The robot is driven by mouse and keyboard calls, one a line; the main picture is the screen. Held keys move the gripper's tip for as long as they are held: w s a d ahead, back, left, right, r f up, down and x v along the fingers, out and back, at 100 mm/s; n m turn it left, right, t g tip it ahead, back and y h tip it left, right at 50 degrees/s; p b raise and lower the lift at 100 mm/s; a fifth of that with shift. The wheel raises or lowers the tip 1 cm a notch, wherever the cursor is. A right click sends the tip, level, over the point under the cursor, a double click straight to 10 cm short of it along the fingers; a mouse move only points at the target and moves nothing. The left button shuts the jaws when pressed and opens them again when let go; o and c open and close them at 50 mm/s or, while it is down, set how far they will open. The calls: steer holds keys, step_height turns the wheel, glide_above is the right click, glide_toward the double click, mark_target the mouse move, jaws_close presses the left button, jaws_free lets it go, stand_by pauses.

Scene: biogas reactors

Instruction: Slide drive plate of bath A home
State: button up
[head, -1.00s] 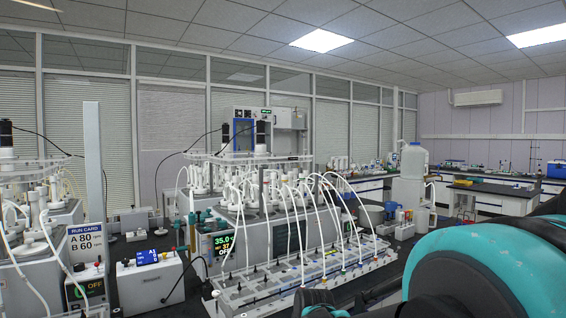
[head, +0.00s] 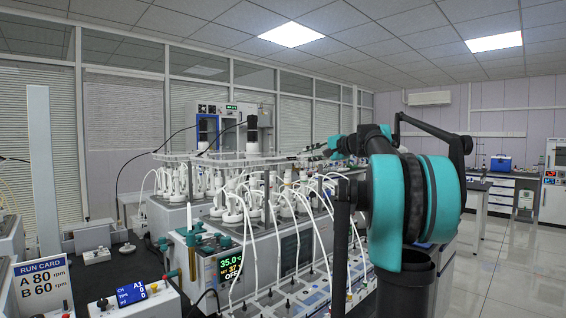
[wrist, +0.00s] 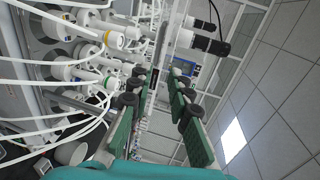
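The drive plate (head: 230,157) is a thin, pale, see-through plate lying level above the white bottle tops of the middle bath (head: 220,250). I cannot read a letter on this bath. My gripper (head: 316,153) is at the plate's right end, at about its height. In the wrist view, which is turned sideways, my gripper (wrist: 158,80) is open, with green finger pads on both sides of a gap. The plate's edge (wrist: 159,45) shows beyond the fingertips, roughly in line with the gap. I cannot tell whether a finger touches it.
Black motors (head: 252,134) stand up from the plate. White tubes (head: 320,215) arch from the bottles to the front block, close under my arm. A run card (head: 42,283) reads A 80, B 60 rpm. The bath display (head: 230,266) reads 35.0. Open floor (head: 500,250) lies at right.

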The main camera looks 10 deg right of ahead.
mark_target(281, 161)
steer(key=x, duration=1.7)
steer(key=shift+f, duration=0.1)
steer(key=shift+c, duration=0.2)
jaws_close()
